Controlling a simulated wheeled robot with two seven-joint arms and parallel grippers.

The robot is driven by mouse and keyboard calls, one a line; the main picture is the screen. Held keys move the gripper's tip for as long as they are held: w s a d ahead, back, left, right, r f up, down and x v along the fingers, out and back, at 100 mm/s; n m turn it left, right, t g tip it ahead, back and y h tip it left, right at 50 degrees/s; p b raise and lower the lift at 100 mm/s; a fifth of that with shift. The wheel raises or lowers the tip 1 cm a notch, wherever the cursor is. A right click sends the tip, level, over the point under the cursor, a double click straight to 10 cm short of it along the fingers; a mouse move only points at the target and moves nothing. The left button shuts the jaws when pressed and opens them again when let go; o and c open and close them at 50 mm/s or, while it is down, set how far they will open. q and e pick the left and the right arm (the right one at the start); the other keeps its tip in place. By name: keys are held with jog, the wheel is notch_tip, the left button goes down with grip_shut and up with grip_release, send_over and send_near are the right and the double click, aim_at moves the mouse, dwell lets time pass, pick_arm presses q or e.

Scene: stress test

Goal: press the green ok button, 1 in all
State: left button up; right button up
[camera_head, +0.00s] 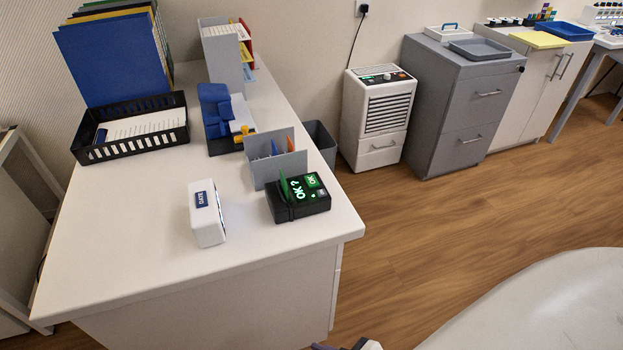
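A black terminal (301,205) stands on the white desk, near its right edge. Its lit screen (298,189) reads "OK?" in green. The green OK button (312,181) is on its top face, to the right of the screen, and is lit. A smaller grey key (321,192) is below the button. A green upright piece (284,187) stands at the terminal's left side. Neither gripper can be made out. Only a small white and black part shows at the bottom edge, well apart from the terminal; I cannot tell what it is.
On the white desk (150,235), a white box labelled "DATE" (207,213) stands left of the terminal. A grey divider (274,171) stands close behind it. A black tray (131,128) and a blue device (216,112) are farther back. The desk front is clear.

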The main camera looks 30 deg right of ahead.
grip_shut()
dwell(1.4)
